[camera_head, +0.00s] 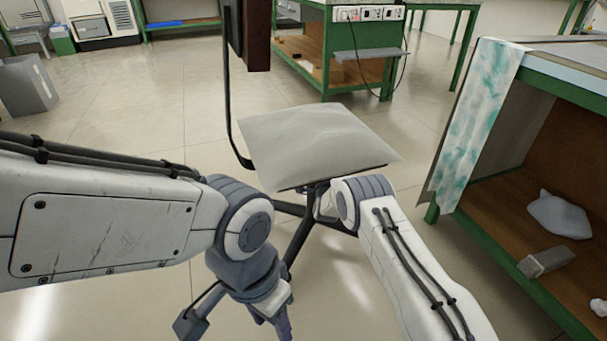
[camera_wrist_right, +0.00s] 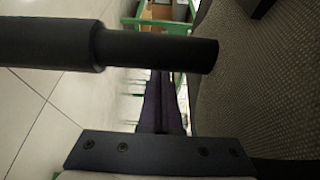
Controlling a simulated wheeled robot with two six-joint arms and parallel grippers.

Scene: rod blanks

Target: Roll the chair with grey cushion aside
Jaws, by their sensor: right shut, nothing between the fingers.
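The chair with the grey cushion (camera_head: 315,140) stands upright in the middle of the head view, its dark back frame at the left of the seat. My right arm reaches to the near edge of the seat, and its gripper is hidden there. In the right wrist view my right gripper (camera_wrist_right: 160,105) is shut and empty. The chair's black column (camera_wrist_right: 150,47) crosses that view near the fingers, with the seat's dark underside (camera_wrist_right: 262,95) at the right; I cannot tell if they touch. My left gripper (camera_head: 284,328) hangs below its wrist, cut off by the lower edge, its opening unclear.
A green-framed workbench (camera_head: 556,88) with a teal-stained cloth (camera_head: 478,125) stands close at the right. Another green bench (camera_head: 325,72) with sockets is behind the chair. A grey bin (camera_head: 28,86) is at the far left. The floor left of the chair is open.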

